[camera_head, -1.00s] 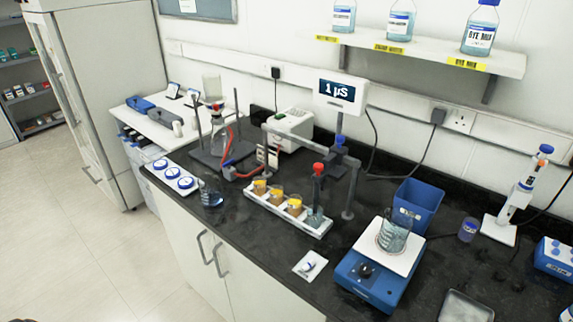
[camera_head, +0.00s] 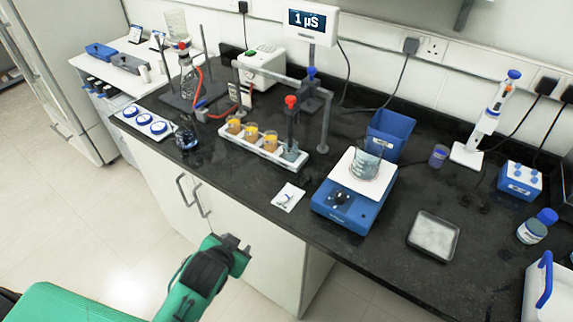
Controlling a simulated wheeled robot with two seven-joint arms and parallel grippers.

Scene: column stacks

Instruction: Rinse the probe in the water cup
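A red-capped probe (camera_head: 291,103) stands upright at the right end of a white tray. Its lower end is in or right at a small clear cup (camera_head: 293,152), which looks like the water cup; the tip is hard to make out. A blue-topped probe (camera_head: 312,73) hangs at the grey stand behind it. The meter display (camera_head: 313,20) reads 1 µS. My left gripper (camera_head: 238,244) is low in front of the cabinet, below the bench top and well away from the probes. Its fingertips look apart, with nothing between them. My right gripper is out of view.
The tray (camera_head: 236,144) also holds several amber-filled cups. A blue balance (camera_head: 345,205) with a beaker (camera_head: 366,160) stands to the right, a blue bin (camera_head: 388,136) behind it. A small white packet (camera_head: 288,197) lies at the bench's front edge. A grey stand frame (camera_head: 326,120) surrounds the probes.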

